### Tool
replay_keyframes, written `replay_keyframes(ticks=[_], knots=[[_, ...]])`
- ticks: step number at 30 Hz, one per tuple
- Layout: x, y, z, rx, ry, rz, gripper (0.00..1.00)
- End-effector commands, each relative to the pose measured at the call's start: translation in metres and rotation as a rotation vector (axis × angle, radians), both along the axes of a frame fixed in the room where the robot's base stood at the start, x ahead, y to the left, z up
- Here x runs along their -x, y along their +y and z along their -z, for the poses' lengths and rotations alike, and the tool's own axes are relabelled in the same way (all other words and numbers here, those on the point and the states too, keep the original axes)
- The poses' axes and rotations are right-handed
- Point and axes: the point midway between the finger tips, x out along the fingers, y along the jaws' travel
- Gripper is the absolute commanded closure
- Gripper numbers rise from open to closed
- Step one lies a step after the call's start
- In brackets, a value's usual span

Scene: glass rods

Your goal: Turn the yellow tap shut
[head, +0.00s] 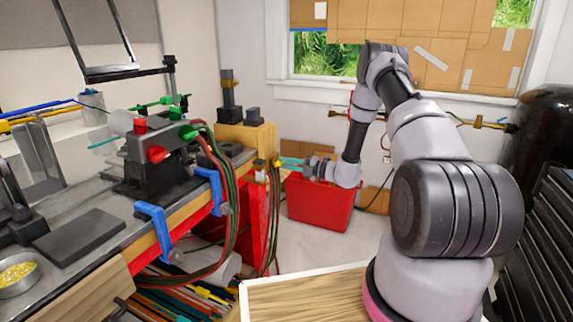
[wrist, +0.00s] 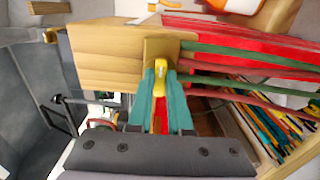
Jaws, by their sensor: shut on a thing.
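The yellow tap (wrist: 158,72) is a small yellow handle on a tan mount at the end of the wooden bench. In the wrist view it sits between the tips of my gripper (wrist: 160,80), whose two teal fingers come together on it. In the head view the tap (head: 276,162) is a small yellow spot at the bench's right end. There my gripper (head: 284,163) reaches it from the right, with its teal fingers partly visible. The fingers hide part of the tap, and its exact angle is hard to tell.
Red and green hoses (wrist: 245,65) run from beside the tap; they also hang below the bench in the head view. A red bin (head: 320,205) stands on the floor under my forearm. Blue clamps (head: 158,235) grip the bench edge. Coloured rods (head: 185,295) lie below the bench.

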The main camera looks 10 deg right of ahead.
Motion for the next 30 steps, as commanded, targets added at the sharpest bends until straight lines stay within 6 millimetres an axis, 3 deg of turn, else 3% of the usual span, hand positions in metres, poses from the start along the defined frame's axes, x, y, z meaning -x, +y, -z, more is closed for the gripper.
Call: replay_keyframes(ticks=[16, 17, 18, 19, 30], knots=[[0.0008, -0.0011, 0.0017, -0.011, 0.02, 0.001, 1.0], [0.0008, -0.0011, 0.0017, -0.011, 0.02, 0.001, 0.71], [0.0008, -0.0011, 0.0016, -0.011, 0.02, 0.001, 0.56], [0.0007, -0.0011, 0.0015, -0.011, 0.02, 0.001, 0.53], [0.0025, -0.0047, 0.0007, -0.011, 0.018, 0.002, 0.53]])
